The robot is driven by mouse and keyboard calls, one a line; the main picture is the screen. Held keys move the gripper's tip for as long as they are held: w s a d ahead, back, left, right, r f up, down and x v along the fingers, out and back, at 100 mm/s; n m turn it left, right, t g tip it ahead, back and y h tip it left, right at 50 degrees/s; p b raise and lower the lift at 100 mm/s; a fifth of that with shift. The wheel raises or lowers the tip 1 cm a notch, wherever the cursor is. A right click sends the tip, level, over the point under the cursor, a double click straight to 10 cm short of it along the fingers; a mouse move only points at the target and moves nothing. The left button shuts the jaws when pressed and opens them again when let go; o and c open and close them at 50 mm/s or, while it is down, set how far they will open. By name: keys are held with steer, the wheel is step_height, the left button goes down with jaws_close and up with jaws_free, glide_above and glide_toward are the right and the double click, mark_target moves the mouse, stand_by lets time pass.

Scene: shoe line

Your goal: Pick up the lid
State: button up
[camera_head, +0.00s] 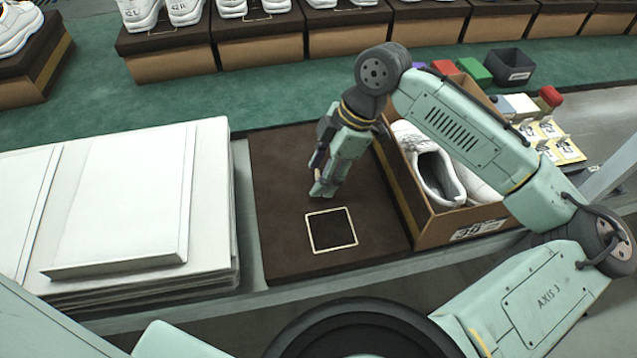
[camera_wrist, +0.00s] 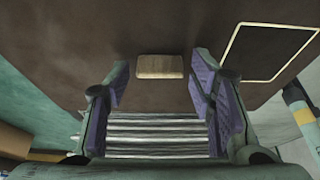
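The lid (camera_head: 283,190) is a flat dark brown rectangle with a pale square outline, lying on the grey bench left of the open shoe box. In the wrist view the lid (camera_wrist: 110,30) fills most of the upper part. A small tan block (camera_wrist: 160,66) shows against it between my fingers; I cannot tell if it is fixed to the lid. My gripper (camera_head: 322,192) points down over the lid's middle, beyond the square outline. In the wrist view my gripper (camera_wrist: 160,63) is open, its purple-padded fingers apart on either side of the block. I cannot tell whether the fingertips touch the lid.
The open box (camera_head: 432,228) holding white shoes stands close to the lid's right. A stack of white sheets or boards (camera_head: 120,215) lies to the left. A green belt (camera_head: 250,98) with several shoe boxes runs behind. Small coloured blocks and a dark bin (camera_head: 510,68) stand back right.

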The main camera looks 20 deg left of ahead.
steer(key=c, duration=0.9)
steer(key=shift+c, duration=0.2)
step_height(320, 180, up, 18)
steer(key=b, duration=0.2)
steer(key=o, duration=0.7)
steer(key=c, duration=0.5)
steer(key=shift+s, duration=0.1)
